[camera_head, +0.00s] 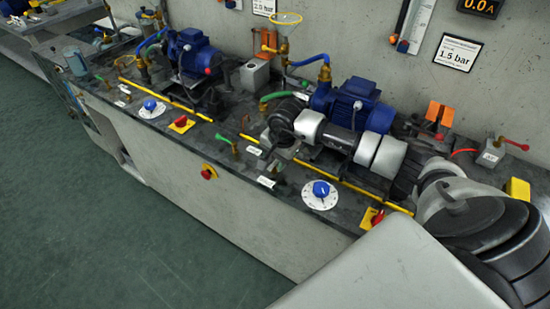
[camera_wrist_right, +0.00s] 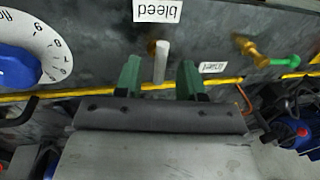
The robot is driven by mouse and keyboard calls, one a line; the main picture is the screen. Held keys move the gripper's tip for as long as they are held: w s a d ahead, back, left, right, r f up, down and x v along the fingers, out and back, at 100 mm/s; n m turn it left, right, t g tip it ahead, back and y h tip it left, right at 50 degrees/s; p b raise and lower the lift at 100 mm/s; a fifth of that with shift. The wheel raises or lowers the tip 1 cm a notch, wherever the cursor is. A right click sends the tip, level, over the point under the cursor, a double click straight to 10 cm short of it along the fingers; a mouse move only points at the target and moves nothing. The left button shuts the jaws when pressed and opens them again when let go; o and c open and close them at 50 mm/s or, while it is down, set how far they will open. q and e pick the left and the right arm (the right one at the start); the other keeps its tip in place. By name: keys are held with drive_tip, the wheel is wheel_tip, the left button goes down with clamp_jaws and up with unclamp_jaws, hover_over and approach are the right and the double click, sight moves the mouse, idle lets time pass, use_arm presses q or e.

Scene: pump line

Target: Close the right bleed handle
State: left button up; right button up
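In the right wrist view a pale grey bleed handle (camera_wrist_right: 161,62) sticks out from a small brass fitting, below the upside-down "bleed" label (camera_wrist_right: 158,10). My right gripper (camera_wrist_right: 160,75) is open, its two green fingers on either side of the handle, with gaps showing on both sides. In the head view my right arm comes in from the right and reaches over the bench, its gripper (camera_head: 270,146) above the labelled valves. The handle is hard to make out there, partly hidden by the gripper. My left gripper is not in view.
A dial with a blue knob (camera_head: 320,189) is to the right, and also shows in the wrist view (camera_wrist_right: 18,62). A green-handled brass valve (camera_wrist_right: 270,57) is close by. A yellow strip (camera_head: 353,187) runs along the bench. A blue pump motor (camera_head: 350,101) stands behind my arm.

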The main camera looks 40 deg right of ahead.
drive_tip(key=shift+f, duration=0.3)
clamp_jaws()
